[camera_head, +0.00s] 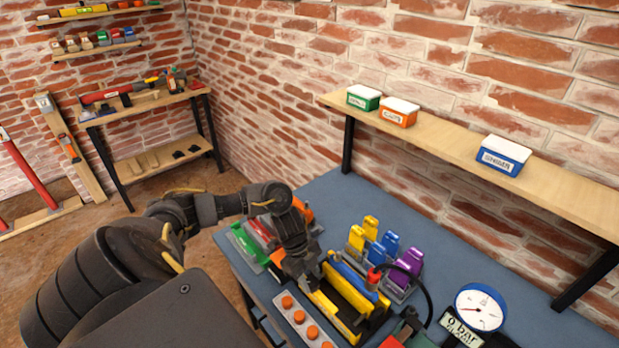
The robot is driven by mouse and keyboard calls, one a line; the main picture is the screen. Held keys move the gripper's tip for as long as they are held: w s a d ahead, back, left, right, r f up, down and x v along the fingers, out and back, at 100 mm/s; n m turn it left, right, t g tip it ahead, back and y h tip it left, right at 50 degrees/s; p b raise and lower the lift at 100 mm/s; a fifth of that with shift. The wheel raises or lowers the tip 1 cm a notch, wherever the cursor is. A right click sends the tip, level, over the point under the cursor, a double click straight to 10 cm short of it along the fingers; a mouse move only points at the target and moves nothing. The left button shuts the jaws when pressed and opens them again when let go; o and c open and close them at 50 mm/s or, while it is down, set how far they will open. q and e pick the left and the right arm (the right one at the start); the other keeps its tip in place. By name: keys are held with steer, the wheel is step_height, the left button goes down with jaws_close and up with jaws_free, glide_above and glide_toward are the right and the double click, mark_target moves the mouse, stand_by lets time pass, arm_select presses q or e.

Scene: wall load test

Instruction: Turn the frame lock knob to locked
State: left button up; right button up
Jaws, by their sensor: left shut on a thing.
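My left gripper (308,284) reaches down at the near left end of a yellow and black frame (333,314) on the blue-grey bench. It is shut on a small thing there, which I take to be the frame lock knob. The gripper hides the knob, so I cannot read its turn position. A blue bar (353,281) lies along the frame. A red fitting (374,274) with a black hose is at its far right. My right gripper is not in view.
A grey strip with orange buttons (299,317) lies in front of the frame. Yellow, blue and purple blocks (388,246) stand behind it. A dial gauge (481,307) is at right. Green and red pieces (250,237) lie left. A shelf (450,147) holds three boxes.

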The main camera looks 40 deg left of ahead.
arm_select(q)
steer(key=m+g, duration=0.1)
steer(key=m, duration=0.2)
steer(key=shift+w+b, duration=0.2)
steer(key=shift+b, duration=0.2)
steer(key=shift+m+g, duration=0.3)
steer(key=shift+m, duration=0.6)
steer(key=m+g, duration=0.1)
steer(key=m, duration=0.1)
steer(key=shift+w+r+m+y, duration=0.1)
steer(key=shift+m+y, duration=0.2)
steer(key=shift+d+m+g+y+p, duration=0.1)
steer(key=shift+m+g+y+p, duration=0.45)
steer(key=shift+m, duration=1.25)
steer(key=o, duration=1)
